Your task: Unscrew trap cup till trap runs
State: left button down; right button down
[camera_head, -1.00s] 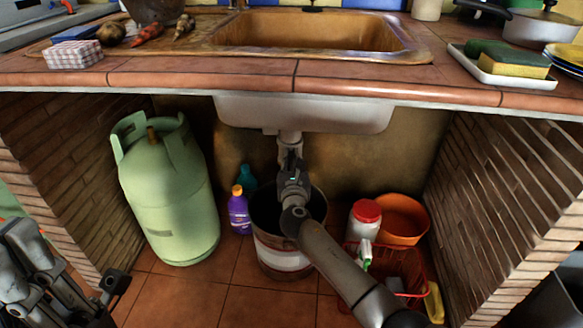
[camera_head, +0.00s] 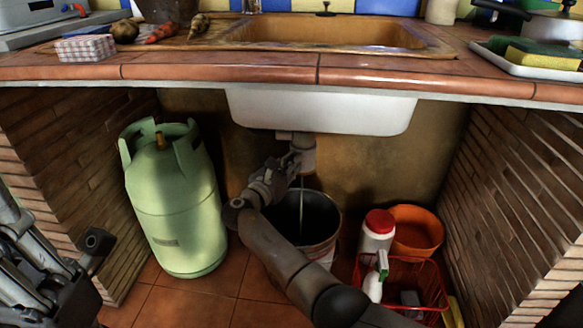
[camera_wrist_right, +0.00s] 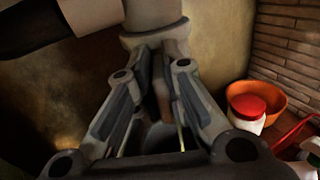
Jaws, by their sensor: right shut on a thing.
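The grey sink trap (camera_head: 308,152) hangs under the sink basin; its upper body shows in the wrist view (camera_wrist_right: 152,14). My right gripper (camera_head: 293,160) is at the trap from the lower left. In the wrist view its two fingers are shut on the trap cup (camera_wrist_right: 160,88), which they mostly hide. A thin pale stream (camera_head: 301,195) runs down from the trap into the dark bucket (camera_head: 322,250) below. The stream also shows between the fingers in the wrist view (camera_wrist_right: 181,138). My left gripper (camera_head: 95,245) is at the lower left, away from the trap; its opening is unclear.
A green gas bottle (camera_head: 175,205) stands left of the bucket. To the right are a red-lidded white jar (camera_head: 377,235), an orange bowl (camera_head: 418,232) and a red basket (camera_head: 420,275). Brick walls close both sides, and the white sink basin (camera_head: 320,110) hangs above.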

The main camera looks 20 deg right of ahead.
jog(key=shift+w, duration=0.1)
dwell(0.3)
jog(key=c, duration=1.5)
grip_release()
jog(key=shift+a, duration=0.1)
jog(key=v, duration=0.7)
jog(key=shift+a, duration=0.2)
